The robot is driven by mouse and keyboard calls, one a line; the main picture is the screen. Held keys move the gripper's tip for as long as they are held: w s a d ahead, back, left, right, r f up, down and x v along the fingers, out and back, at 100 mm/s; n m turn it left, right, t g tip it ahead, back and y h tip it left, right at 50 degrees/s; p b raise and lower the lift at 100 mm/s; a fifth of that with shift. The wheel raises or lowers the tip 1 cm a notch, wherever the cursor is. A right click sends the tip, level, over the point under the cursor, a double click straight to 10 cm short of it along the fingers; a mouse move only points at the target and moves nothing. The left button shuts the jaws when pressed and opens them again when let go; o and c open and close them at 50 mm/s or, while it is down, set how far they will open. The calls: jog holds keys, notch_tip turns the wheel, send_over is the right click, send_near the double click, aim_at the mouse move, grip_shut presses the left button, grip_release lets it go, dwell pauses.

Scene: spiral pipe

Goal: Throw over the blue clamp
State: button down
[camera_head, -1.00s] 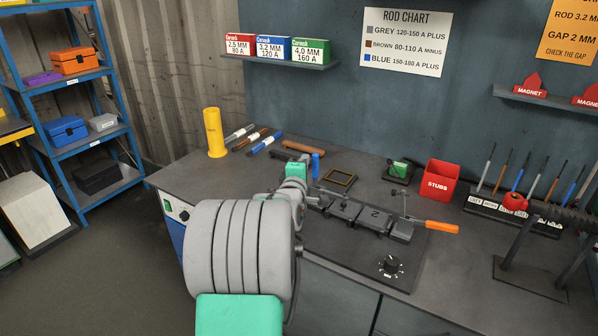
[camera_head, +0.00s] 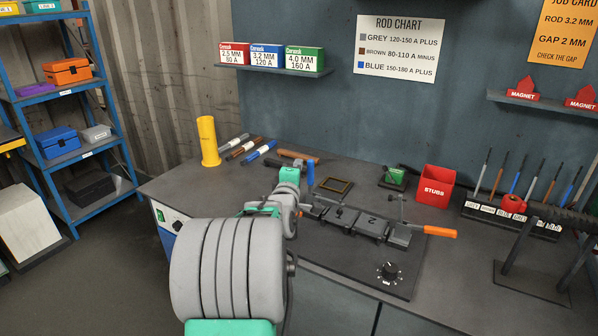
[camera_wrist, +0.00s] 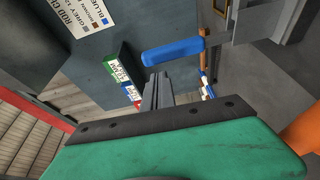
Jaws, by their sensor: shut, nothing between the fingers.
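The blue clamp handle (camera_head: 310,173) stands upright at the left end of the dark clamping fixture (camera_head: 368,228) on the bench. In the wrist view the blue handle (camera_wrist: 173,51) lies across the picture just beyond my fingertips. My gripper (camera_wrist: 157,76) is shut and empty, with its fingers together just short of the handle; I cannot tell whether they touch it. In the head view my arm reaches to the left of the handle, and my fingers cannot be made out there. The fixture's other clamp has an orange handle (camera_head: 440,231) pointing right. My arm hides the fixture's left end.
Behind the handle lie rods (camera_head: 248,148) and a small brass-coloured frame (camera_head: 337,185). A yellow tube (camera_head: 208,141) stands at the back left. A red stubs box (camera_head: 435,185) and a rod rack (camera_head: 512,213) stand to the right. The wall is close behind the bench.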

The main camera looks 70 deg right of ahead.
jog(key=shift+w+a+f+b, duration=0.15)
jog(key=shift+a+b, duration=0.1)
jog(key=shift+a, duration=1.35)
jog(key=shift+w+a+r+b, duration=0.1)
jog(key=shift+w+a+b, duration=0.1)
jog(key=shift+a, duration=1.4)
jog(key=shift+w+a+f+b, duration=0.15)
jog(key=shift+a+b, duration=0.1)
jog(key=shift+a, duration=1.35)
jog(key=shift+r, duration=0.1)
